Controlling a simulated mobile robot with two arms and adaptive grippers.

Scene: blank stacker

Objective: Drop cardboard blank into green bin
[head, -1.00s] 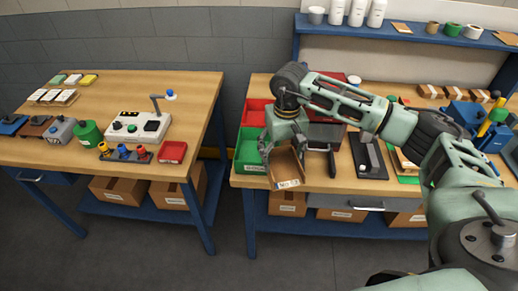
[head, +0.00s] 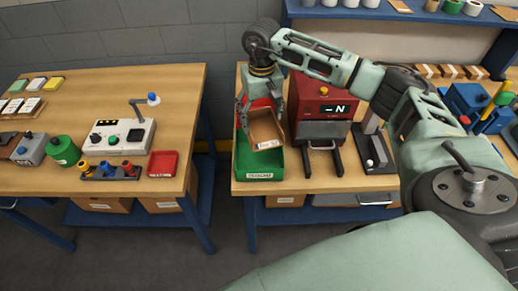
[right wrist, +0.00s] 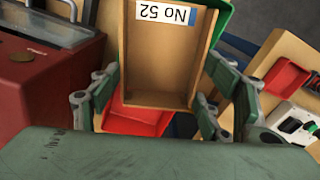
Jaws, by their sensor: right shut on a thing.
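The cardboard blank (head: 265,130) is a brown open tray with a white label. In the right wrist view the blank (right wrist: 158,60) shows its inside and the label "No 52". My right gripper (head: 262,112) is shut on it, with fingers at both sides. The blank is tilted and hangs over the back part of the green bin (head: 246,160). The bin stands at the table's front left corner, and the blank hides part of its inside. I cannot tell the exact gap between them. My left gripper is not in view.
A red bin (head: 246,108) is behind the green bin. A red machine with a display (head: 322,110) stands close to the right. A black stand (head: 377,155) is farther right. A gap separates this table from the left table (head: 185,95).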

